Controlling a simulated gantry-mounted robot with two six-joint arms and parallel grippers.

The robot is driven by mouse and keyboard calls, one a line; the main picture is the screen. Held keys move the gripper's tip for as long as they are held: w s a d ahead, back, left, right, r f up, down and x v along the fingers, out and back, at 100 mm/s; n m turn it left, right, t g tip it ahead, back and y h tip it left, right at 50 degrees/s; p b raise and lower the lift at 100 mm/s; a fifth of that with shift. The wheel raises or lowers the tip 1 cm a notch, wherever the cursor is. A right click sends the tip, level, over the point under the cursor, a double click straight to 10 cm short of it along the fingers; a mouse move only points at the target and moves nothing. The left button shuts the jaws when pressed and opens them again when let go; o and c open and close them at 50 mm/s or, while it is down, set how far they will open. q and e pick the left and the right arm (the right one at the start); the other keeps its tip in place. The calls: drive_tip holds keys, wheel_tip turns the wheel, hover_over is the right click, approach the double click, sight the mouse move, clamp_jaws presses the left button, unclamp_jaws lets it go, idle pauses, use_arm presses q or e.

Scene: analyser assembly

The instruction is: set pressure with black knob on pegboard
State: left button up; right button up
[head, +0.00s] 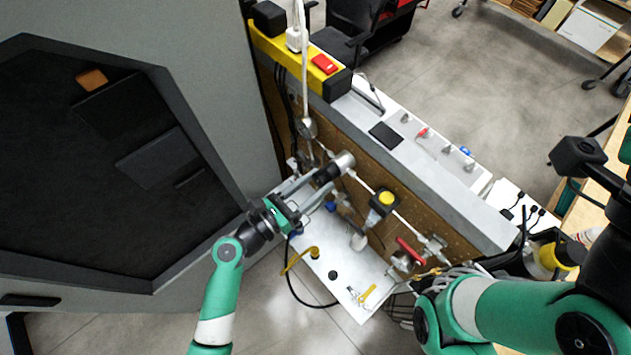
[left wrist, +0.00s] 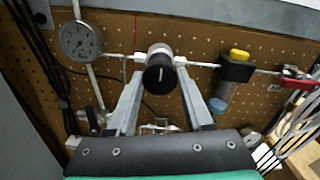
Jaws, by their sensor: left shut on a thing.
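The black knob (head: 327,173) sits on a silver regulator body (head: 344,160) on the pegboard's air line. In the left wrist view the black knob (left wrist: 158,76) faces me, with a white mark on its front. My left gripper (head: 322,178) reaches in from the left, its two long grey fingers on either side of the knob and shut on it. These fingers also show in the left wrist view (left wrist: 160,82). The pegboard (left wrist: 200,48) is brown and perforated. A round pressure gauge (left wrist: 80,41) is left of the knob; its reading is too small to tell. My right gripper is out of view.
A yellow-topped filter unit (left wrist: 235,68) and a red valve handle (head: 409,250) are right of the knob on the same line. Black cables hang left of the gauge.

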use_arm(q)
clamp_jaws()
drive_tip(key=shift+m, duration=0.3)
